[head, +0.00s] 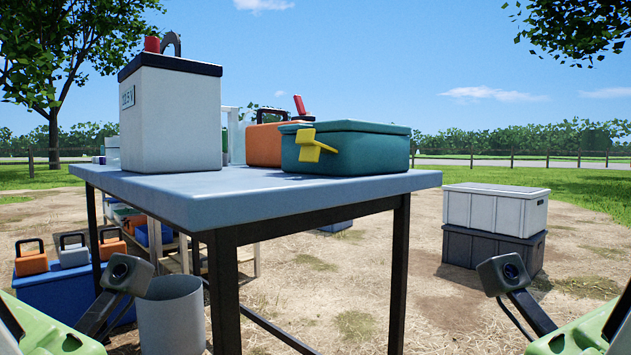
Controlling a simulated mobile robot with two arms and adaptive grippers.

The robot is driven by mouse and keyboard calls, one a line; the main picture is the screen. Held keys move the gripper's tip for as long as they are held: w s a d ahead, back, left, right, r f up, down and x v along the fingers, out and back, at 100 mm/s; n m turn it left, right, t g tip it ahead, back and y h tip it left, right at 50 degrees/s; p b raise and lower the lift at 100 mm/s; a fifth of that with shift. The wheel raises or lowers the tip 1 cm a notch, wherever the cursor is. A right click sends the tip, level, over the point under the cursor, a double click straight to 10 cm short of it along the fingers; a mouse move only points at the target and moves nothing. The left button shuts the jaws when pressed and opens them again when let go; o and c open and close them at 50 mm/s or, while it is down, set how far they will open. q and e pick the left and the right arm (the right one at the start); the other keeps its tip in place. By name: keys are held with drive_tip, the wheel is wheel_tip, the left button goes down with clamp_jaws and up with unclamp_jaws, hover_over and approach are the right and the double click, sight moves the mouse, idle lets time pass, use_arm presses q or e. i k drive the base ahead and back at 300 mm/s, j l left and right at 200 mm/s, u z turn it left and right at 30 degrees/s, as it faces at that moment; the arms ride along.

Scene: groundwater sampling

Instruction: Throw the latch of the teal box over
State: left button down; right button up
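The teal box (362,151) stands on the right part of the blue-grey table (260,196), with its lid down. Its yellow latch (314,147) sticks out from the side facing me, near the box's left end. A flat yellow plate stands out on the left, and a thin yellow bar reaches right and slightly down from it. I cannot tell from here how the latch sits against the lid. Neither of my grippers shows in this view; only parts of my own body show at the lower left and lower right corners.
A white battery-like box (170,115) with a dark top stands left on the table. An orange case (265,145) stands behind the teal box. A grey bin (171,318) is below the table. Stacked crates (494,211) stand on the ground at right.

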sight(310, 149)
drive_tip(key=k, duration=1)
